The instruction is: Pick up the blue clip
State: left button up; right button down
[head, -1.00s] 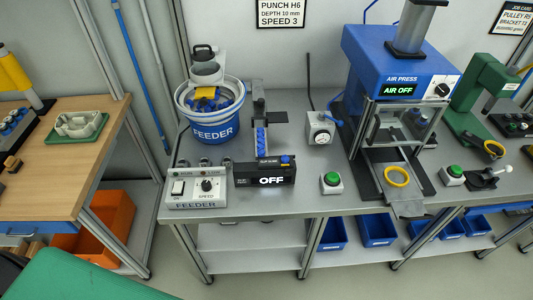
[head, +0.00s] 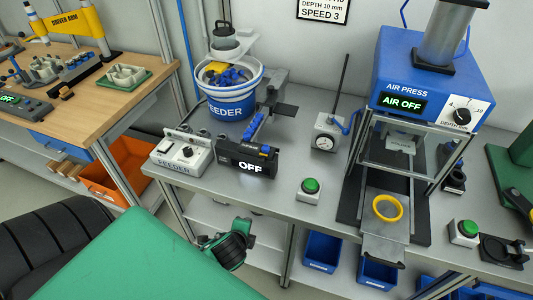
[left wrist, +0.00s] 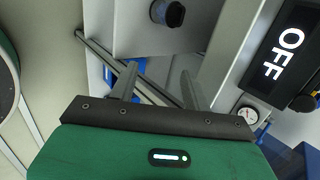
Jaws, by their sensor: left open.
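Blue clips (head: 228,77) lie heaped in the feeder bowl (head: 233,103) in the head view. A blue strip (head: 254,126), which looks like a row of clips, runs along the feeder track to the black box reading OFF (head: 245,160). A small blue bit (head: 265,149) shows on that box; I cannot tell whether it is a clip. My left gripper (left wrist: 158,70) shows in the left wrist view with its two fingers apart and nothing between them. The OFF box (left wrist: 285,55) is off to its right there. My right gripper is not in view.
The feeder control box (head: 182,154) stands left of the OFF box. A dial gauge (head: 326,132), a green button (head: 310,190) and the blue air press (head: 420,85) stand to the right. Blue bins (head: 322,250) sit below the bench. An orange bin (head: 115,170) is at left.

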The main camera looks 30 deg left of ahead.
pick_arm(q)
jog(key=w+a+r+m+t+y, duration=0.1)
jog(key=w+r+m+t, duration=0.1)
jog(key=r+m, duration=0.35)
jog(key=w+a+r+m+t, duration=0.2)
jog(key=r+m, duration=0.2)
jog(key=r, duration=0.2)
jog(key=m+t, duration=0.4)
jog(key=m, duration=0.5)
send_near(265, 149)
jog(key=p+x, duration=0.1)
jog(key=x, duration=0.5)
jog(key=shift+w+r, duration=0.1)
jog(key=shift+r, duration=0.05)
jog(key=shift+h, duration=0.3)
jog(key=p+x, duration=0.1)
jog(key=x, duration=0.3)
jog(key=shift+w+a, duration=0.2)
jog(key=shift+w, duration=0.15)
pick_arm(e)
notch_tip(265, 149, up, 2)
pick_arm(q)
jog(key=c, duration=1)
